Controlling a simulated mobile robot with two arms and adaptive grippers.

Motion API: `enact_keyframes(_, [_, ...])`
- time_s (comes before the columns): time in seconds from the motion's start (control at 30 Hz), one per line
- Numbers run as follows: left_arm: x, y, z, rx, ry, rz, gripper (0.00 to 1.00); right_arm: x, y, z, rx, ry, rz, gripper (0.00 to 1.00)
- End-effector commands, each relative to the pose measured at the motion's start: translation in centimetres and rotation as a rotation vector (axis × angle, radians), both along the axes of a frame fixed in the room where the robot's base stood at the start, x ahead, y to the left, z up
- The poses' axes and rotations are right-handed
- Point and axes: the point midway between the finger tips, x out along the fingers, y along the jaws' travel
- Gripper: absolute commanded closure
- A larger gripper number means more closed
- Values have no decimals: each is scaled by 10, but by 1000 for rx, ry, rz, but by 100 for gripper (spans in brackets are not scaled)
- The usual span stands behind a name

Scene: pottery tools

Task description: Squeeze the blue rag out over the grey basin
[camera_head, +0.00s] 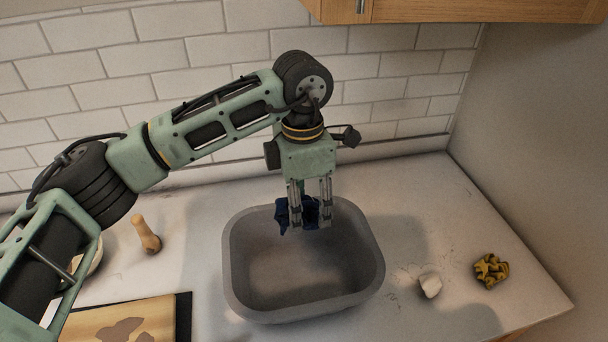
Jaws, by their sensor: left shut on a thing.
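The grey basin (240,290) stands on the light worktop in the middle of the head view, and its inside looks empty. My left gripper (311,218) points down over the back part of the basin. It is shut on the crumpled dark blue rag (284,214), which sticks out on the left side of the fingers. The rag hangs at about the height of the basin's back rim in the picture; its exact height above the basin floor is hard to tell. My right gripper is not in view.
A wooden tool (146,234) stands at the left, with a wooden board (95,322) in front. A tiled wall (390,75) and an overhead cabinet (470,10) bound the back.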

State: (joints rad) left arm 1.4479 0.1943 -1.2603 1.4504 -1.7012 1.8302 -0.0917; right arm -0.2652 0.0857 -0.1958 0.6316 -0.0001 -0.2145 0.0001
Motion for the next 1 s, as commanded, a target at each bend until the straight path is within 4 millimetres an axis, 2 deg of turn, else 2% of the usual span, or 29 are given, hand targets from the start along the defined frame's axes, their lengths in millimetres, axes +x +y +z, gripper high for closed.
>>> enact_keyframes(0.3, [-1,-1,-15,0,2,2,58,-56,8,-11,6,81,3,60])
enact_keyframes(0.4, [0,0,-25,0,1,2,58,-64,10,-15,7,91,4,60])
enact_keyframes(0.53, [-1,0,-39,1,2,2,58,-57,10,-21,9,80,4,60])
enact_keyframes(0.7, [-1,0,-54,0,0,1,58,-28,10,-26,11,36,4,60])
enact_keyframes(0.8, [-1,-1,-58,-1,0,1,58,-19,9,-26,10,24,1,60])
enact_keyframes(1.0, [-1,-1,-59,-1,0,1,58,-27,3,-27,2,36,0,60])
